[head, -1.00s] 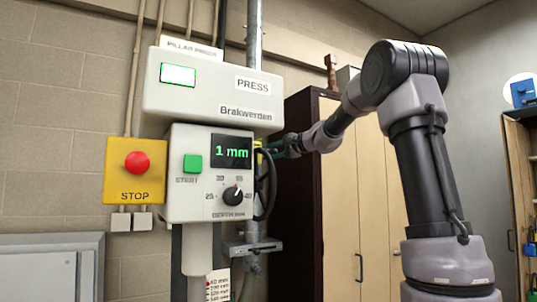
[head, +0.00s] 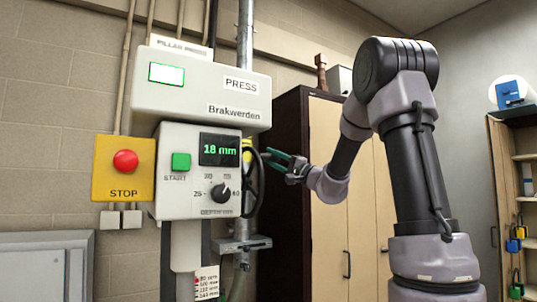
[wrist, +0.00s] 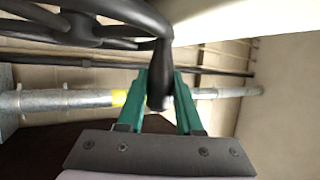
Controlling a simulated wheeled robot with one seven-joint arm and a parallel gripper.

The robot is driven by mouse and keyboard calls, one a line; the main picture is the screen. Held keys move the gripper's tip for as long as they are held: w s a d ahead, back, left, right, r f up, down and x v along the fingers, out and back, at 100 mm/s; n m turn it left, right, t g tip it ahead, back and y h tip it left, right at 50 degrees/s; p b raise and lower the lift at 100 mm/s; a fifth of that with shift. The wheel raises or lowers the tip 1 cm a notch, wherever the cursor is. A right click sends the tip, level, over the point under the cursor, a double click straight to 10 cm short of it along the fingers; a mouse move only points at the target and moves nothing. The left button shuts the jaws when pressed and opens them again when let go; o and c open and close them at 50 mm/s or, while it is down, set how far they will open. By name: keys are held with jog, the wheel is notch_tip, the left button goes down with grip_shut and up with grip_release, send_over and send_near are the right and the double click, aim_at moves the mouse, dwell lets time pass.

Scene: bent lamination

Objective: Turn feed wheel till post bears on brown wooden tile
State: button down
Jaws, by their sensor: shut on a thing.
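The black feed wheel (head: 252,186) is on the right side of the press, seen nearly edge-on in the head view. Its rim and spokes (wrist: 85,28) show at the top left of the wrist view. My gripper (head: 268,156) is at the wheel's upper right edge. In the wrist view its green fingers are shut on the wheel's dark handle (wrist: 158,90). The press display (head: 219,150) reads 18 mm. A light grey post (head: 186,246) extends down below the control box. Its lower end and the brown wooden tile are not in view.
A yellow STOP box with a red button (head: 125,161) is left of the press. The green START button (head: 181,162) and a black dial (head: 221,193) are on the front. A metal pipe (head: 244,60) runs behind, and a cabinet (head: 315,230) stands to the right.

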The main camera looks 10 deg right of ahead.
notch_tip(320, 180, down, 5)
jog(key=s+n+y, duration=0.2)
jog(key=s+y, duration=0.1)
jog(key=shift+d+f+n+t, duration=0.2)
jog(key=shift+d+n+t, duration=0.1)
jog(key=shift+d+t, duration=0.1)
jog(key=shift+y, duration=0.3)
jog(key=c, duration=0.6)
grip_release()
jog(key=shift+w+f, duration=0.1)
jog(key=v, duration=1)
jog(key=shift+s+d+f, duration=0.1)
jog(key=shift+s+d, duration=0.15)
jog(key=shift+d, duration=0.05)
